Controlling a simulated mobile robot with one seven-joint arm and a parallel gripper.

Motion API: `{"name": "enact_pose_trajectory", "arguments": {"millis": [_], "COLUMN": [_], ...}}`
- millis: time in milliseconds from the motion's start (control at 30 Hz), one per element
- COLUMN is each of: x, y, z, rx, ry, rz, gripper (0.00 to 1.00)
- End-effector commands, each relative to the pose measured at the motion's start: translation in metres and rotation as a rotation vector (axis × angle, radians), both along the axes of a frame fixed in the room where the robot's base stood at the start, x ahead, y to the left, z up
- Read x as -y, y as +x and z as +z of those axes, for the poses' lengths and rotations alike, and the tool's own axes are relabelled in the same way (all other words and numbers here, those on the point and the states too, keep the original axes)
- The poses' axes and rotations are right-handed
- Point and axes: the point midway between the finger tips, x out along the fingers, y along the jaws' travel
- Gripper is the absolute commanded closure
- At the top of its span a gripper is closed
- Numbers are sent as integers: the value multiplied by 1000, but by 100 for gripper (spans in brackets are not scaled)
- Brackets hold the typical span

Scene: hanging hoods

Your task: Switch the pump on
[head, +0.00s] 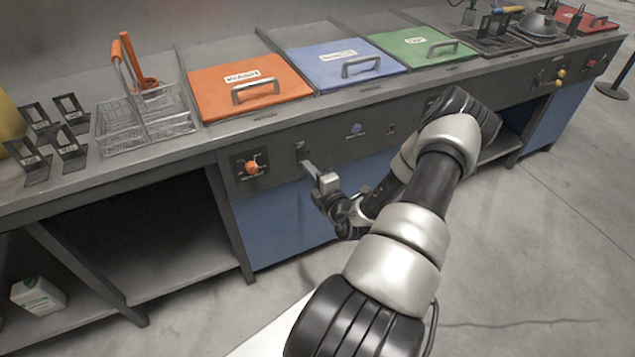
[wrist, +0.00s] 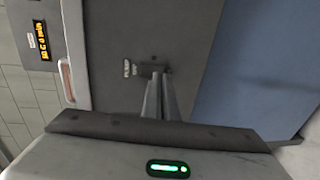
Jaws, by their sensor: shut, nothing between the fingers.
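A small dark switch (wrist: 152,70) with a little pale label beside it is on the grey front panel in the wrist view. In the head view a small switch (head: 300,147) sits on the panel below the orange lid; which control is labelled as the pump cannot be read. My gripper (head: 308,168) is shut and empty, its fingertips pointing at the panel just below this switch. In the wrist view my gripper (wrist: 160,76) reaches up to the switch, and the tips overlap its lower edge. Whether they touch it I cannot tell.
Orange (head: 225,75), blue (head: 330,55) and green (head: 415,42) lids lie above. A wire basket (head: 125,125) stands on the left. A lit display (wrist: 40,40) shows at the upper left.

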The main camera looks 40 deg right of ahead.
Motion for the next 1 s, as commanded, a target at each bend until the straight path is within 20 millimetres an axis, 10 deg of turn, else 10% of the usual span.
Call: {"name": "enact_pose_trajectory", "arguments": {"millis": [1000], "x": [6], "y": [23], "z": [-5], "rx": [37], "ry": [-9], "rz": [1], "gripper": [100]}}
